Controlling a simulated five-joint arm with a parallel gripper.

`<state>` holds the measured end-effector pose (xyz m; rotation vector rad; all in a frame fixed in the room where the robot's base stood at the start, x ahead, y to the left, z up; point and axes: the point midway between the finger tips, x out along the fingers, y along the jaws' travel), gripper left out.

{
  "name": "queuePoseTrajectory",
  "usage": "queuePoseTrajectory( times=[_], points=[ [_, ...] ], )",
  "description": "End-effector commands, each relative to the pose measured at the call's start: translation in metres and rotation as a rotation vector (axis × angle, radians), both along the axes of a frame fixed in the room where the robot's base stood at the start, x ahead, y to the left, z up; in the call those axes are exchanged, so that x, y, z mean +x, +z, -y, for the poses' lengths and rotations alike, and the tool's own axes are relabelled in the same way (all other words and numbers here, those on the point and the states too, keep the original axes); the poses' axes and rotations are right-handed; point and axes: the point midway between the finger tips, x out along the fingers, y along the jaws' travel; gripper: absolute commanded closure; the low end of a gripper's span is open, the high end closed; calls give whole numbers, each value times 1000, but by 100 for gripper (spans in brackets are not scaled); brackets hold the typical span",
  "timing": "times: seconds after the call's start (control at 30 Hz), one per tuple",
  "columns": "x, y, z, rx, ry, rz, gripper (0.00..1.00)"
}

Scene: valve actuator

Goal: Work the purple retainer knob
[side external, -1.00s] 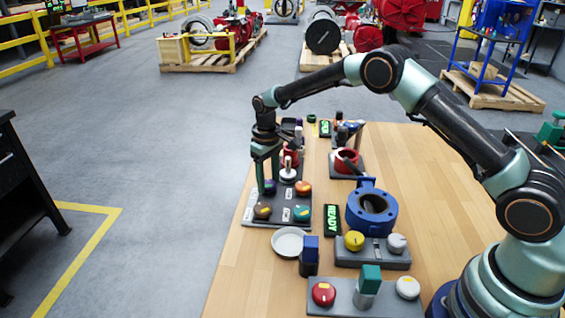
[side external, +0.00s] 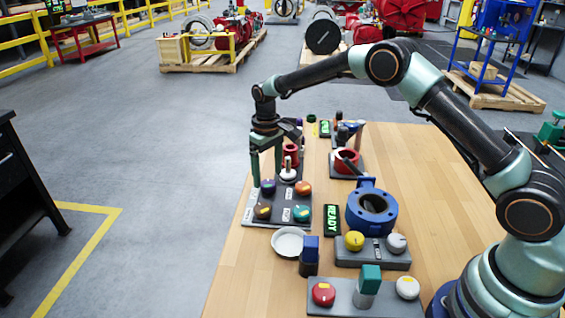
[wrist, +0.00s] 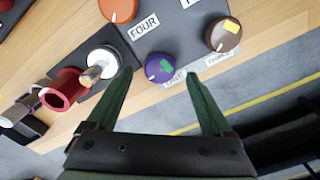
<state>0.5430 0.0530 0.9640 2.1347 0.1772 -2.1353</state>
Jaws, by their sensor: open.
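The purple retainer knob (wrist: 157,70) is round with a green mark on top and sits on the grey panel (wrist: 180,28). In the side view the knob (side external: 267,187) is at the panel's far left, below my gripper. My gripper (wrist: 159,74) is open, its two green fingers apart. In the wrist view the fingertips lie on either side of the knob. In the side view my gripper (side external: 266,180) points down at the knob. I cannot tell the exact height gap or whether a finger touches it.
An orange knob (wrist: 118,9) and a brown knob (wrist: 223,35) share the panel, with a teal knob (side external: 301,213). A white-topped post (wrist: 101,64) and a red cylinder (wrist: 67,88) stand close to the left finger. A white dish (side external: 288,242) lies in front of the panel.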

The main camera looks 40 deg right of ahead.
Motion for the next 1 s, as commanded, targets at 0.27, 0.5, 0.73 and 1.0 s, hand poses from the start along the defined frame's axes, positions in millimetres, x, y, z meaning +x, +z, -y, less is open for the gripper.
queuePoseTrajectory(
  times=[0.27, 0.5, 0.73, 1.0],
  points=[
    [1, 59, 0, 1, 0, 5, 15],
    [1, 90, 0, 0, 0, 3, 15],
    [0, 97, 0, 0, 0, 1, 15],
    [-1, 99, 0, 1, -1, 5, 15]
  ],
)
